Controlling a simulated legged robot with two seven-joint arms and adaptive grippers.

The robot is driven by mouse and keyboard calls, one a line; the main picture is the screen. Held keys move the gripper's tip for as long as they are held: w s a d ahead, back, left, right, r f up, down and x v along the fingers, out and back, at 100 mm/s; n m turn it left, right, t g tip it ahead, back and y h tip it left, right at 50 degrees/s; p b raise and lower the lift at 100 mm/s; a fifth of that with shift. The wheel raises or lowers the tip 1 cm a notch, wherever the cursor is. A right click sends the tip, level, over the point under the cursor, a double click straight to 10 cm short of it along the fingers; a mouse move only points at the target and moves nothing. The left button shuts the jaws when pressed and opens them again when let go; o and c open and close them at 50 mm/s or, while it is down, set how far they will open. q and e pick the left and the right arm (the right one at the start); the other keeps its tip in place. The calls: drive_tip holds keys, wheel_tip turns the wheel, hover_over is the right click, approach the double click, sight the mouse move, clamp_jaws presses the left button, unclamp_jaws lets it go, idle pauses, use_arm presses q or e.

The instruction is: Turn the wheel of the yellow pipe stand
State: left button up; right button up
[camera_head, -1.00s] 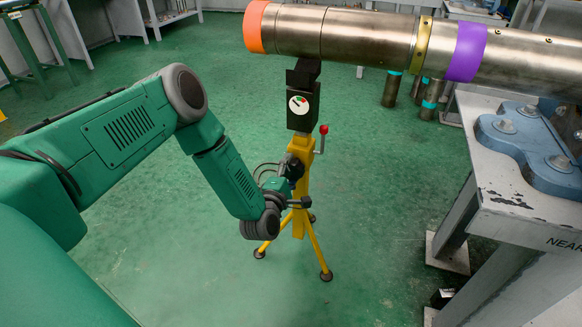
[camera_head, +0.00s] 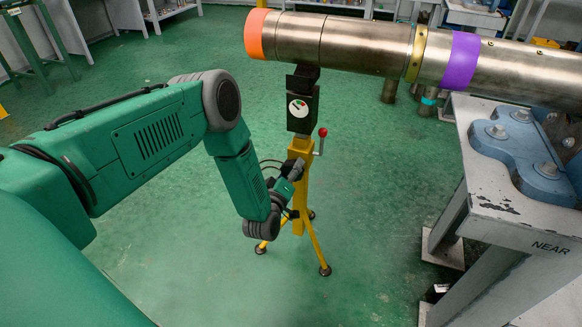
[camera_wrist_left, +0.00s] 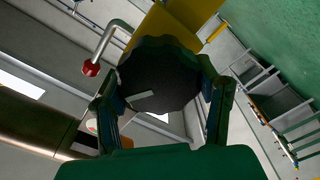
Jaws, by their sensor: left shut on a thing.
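The yellow pipe stand (camera_head: 300,218) stands upright on splayed legs, with a black head and a small round gauge (camera_head: 298,108) under the pipe. A crank handle with a red knob (camera_head: 323,132) is on its right side. My left gripper (camera_head: 292,172) is at the stand's upper post and hides its wheel in the head view. In the left wrist view the dark scalloped wheel (camera_wrist_left: 160,75) sits between the fingers of my left gripper (camera_wrist_left: 162,100), which is shut on it. The red knob (camera_wrist_left: 91,68) shows at upper left there. My right gripper is out of view.
A large steel pipe (camera_head: 365,42) with orange and purple bands rests above the stand. A grey bench (camera_head: 490,190) marked NEAR, with a blue vise base (camera_head: 525,155), stands at the right. The green floor around the stand is clear.

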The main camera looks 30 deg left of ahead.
use_arm(q)
drive_tip(key=m, duration=0.1)
drive_tip(key=m+p, duration=0.1)
drive_tip(key=m, duration=0.2)
drive_tip(key=shift+s+d+f+m, duration=0.2)
drive_tip(key=shift+d+f+m, duration=0.05)
drive_tip(key=shift+m, duration=0.15)
drive_tip(key=m+p, duration=0.1)
drive_tip(key=m, duration=0.3)
drive_tip(key=shift+d+m, duration=0.1)
drive_tip(key=shift+m, duration=0.2)
drive_tip(key=m, duration=0.4)
drive_tip(key=shift+m, duration=0.3)
drive_tip(key=shift+d+f+m, duration=0.1)
drive_tip(key=shift+m, duration=2.1)
drive_tip(key=o, duration=1.2)
drive_tip(key=shift+w, duration=0.15)
